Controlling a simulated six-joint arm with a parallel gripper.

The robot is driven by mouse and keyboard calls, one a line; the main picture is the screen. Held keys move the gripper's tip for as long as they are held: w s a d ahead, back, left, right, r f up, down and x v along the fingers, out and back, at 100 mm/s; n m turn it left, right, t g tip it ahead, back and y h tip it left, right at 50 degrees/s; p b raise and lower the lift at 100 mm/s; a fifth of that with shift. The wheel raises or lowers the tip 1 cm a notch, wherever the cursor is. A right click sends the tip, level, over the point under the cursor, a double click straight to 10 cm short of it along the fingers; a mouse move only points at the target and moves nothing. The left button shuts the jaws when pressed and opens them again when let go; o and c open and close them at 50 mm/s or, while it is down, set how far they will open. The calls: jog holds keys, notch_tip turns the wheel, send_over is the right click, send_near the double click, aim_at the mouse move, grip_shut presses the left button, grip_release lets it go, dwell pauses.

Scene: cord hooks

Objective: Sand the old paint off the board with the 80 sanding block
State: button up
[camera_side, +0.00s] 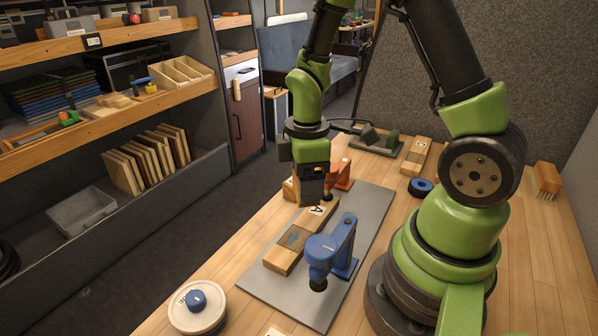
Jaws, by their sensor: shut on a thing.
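The board (283,258) is a long wooden piece lying on a grey mat (262,291), with a grey-blue patch of paint on its top and a letter A near its far end. A blue clamp (333,256) stands beside its right edge, and an orange clamp (341,174) stands near its far end. My gripper (312,198) points down over the board's far part, shut on what looks like the sanding block. That block is mostly hidden by the fingers, and its grit mark cannot be read. Whether it touches the board cannot be told.
A lidded tub (197,308) with a blue knob stands at the front left. A blue roll (421,187), a labelled wooden block (416,154), a green tool (379,142) and a brush (547,179) lie farther back. Bare bench shows left of the mat.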

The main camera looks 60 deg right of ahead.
send_over(306, 224)
jog(key=shift+s+a+f, duration=0.1)
jog(key=shift+f, duration=1.4)
jog(key=shift+a+f, duration=0.1)
jog(key=shift+f, duration=2.2)
jog(key=shift+a, duration=1.25)
jog(key=shift+c, duration=0.6)
jog(key=shift+a, duration=2.6)
jog(key=shift+d+r, duration=0.1)
jog(key=shift+d, duration=3.85)
jog(key=shift+a+r, duration=0.1)
jog(key=shift+r, duration=4)
jog(key=shift+f, duration=0.25)
